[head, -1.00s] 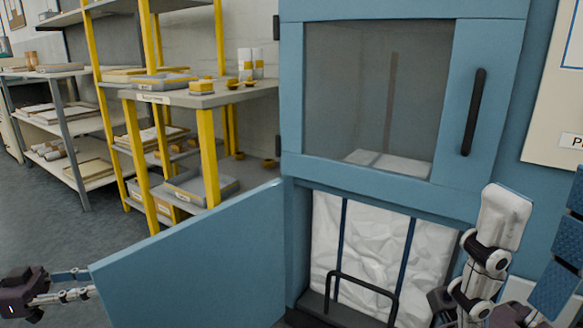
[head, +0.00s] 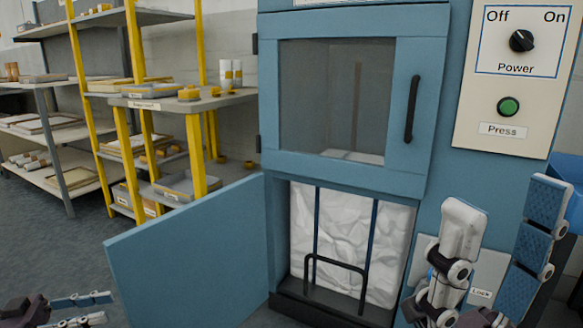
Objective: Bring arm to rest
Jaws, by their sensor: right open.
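My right gripper (head: 500,218) is raised at the lower right, with its fingers spread wide and nothing between them. It is in front of the blue press machine (head: 445,130), beside a "Lock" plate (head: 490,272). My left gripper (head: 108,308) is at the bottom left edge, partly cut off. Its fingers are apart and empty, near the lower corner of the open lower door (head: 190,255). White wadding (head: 345,235) with two dark straps fills the machine's lower chamber. A black bar handle (head: 336,262) stands in front of it.
The upper windowed door (head: 345,100) is closed. The control panel (head: 515,75) has a power knob (head: 521,41) and a green button (head: 508,107). Yellow-post shelves (head: 205,155) with trays and rolls stand behind the open door. Floor (head: 45,245) is clear at left.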

